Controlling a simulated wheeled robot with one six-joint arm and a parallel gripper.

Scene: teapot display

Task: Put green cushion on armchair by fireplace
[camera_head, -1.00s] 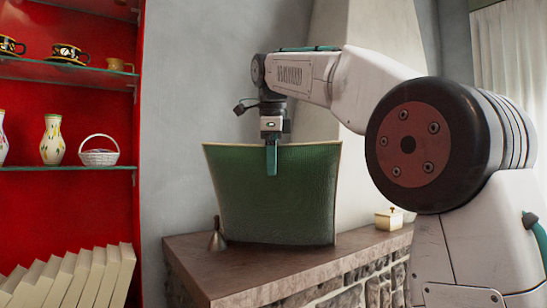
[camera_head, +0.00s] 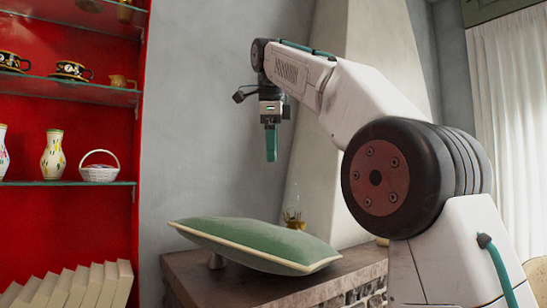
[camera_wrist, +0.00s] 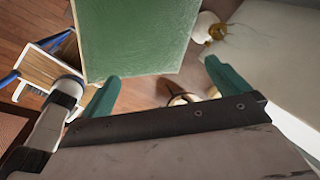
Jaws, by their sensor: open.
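The green cushion (camera_head: 262,243) with cream piping lies tilted on the brown top of the stone-sided ledge (camera_head: 355,264). Its left end is raised over a small object (camera_head: 216,262), mostly hidden under it. My gripper (camera_head: 271,145) is open and empty, above the cushion and clear of it, fingers pointing down. In the wrist view, the cushion (camera_wrist: 135,35) shows beyond the open fingers (camera_wrist: 165,86). I cannot make out an armchair for certain in any view.
A red shelf unit with glass shelves (camera_head: 70,88) stands at left, holding cups, a vase (camera_head: 53,155), a white basket (camera_head: 99,167) and books (camera_head: 75,285). A glass lamp (camera_head: 293,208) stands behind the cushion. A white curtain (camera_head: 510,130) hangs at right.

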